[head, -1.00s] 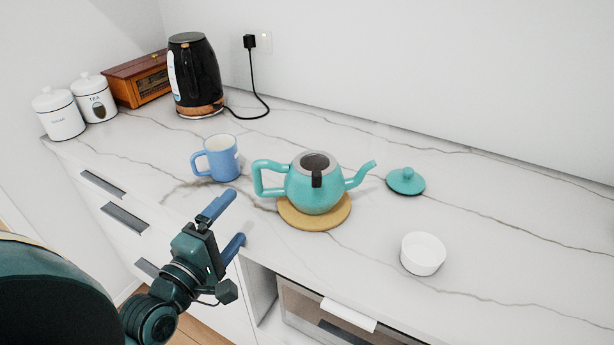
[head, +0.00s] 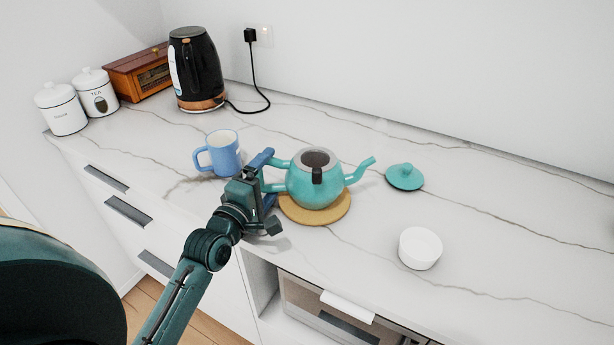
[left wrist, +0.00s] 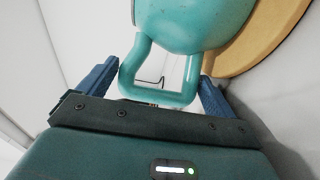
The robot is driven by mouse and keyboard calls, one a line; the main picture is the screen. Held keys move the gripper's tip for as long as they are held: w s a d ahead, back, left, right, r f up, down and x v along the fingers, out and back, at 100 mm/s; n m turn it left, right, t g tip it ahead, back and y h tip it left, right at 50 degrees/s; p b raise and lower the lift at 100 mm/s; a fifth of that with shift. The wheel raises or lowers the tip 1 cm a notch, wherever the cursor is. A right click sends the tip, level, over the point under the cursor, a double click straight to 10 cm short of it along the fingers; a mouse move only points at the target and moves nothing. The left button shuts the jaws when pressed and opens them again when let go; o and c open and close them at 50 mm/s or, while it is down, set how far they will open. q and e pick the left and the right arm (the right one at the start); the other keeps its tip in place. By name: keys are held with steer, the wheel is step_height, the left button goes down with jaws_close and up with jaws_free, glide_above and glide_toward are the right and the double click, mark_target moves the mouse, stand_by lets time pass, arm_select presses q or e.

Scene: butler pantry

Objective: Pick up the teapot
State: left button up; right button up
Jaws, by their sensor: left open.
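The teal teapot (head: 318,185) stands upright on a round cork trivet (head: 318,218), its lid off and its opening uncovered. Its spout points right and its handle points left, toward my left gripper (head: 266,178). The teal lid (head: 405,177) lies on the counter to the right. In the left wrist view, my left gripper (left wrist: 158,85) is open, with the teapot's handle (left wrist: 160,95) between its two blue fingers and no clear contact. The teapot body (left wrist: 195,22) is just ahead. In the head view the gripper hides part of the handle. My right gripper is not in view.
A blue mug (head: 219,153) stands close to the left of my left gripper. A white bowl-like dish (head: 420,248) is at the right.

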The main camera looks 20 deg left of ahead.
arm_select(q)
steer(key=shift+c, duration=0.5)
steer(key=c, duration=1.2)
steer(key=shift+r, duration=0.15)
steer(key=shift+c, duration=0.7)
step_height(320, 180, up, 10)
steer(key=p, duration=0.1)
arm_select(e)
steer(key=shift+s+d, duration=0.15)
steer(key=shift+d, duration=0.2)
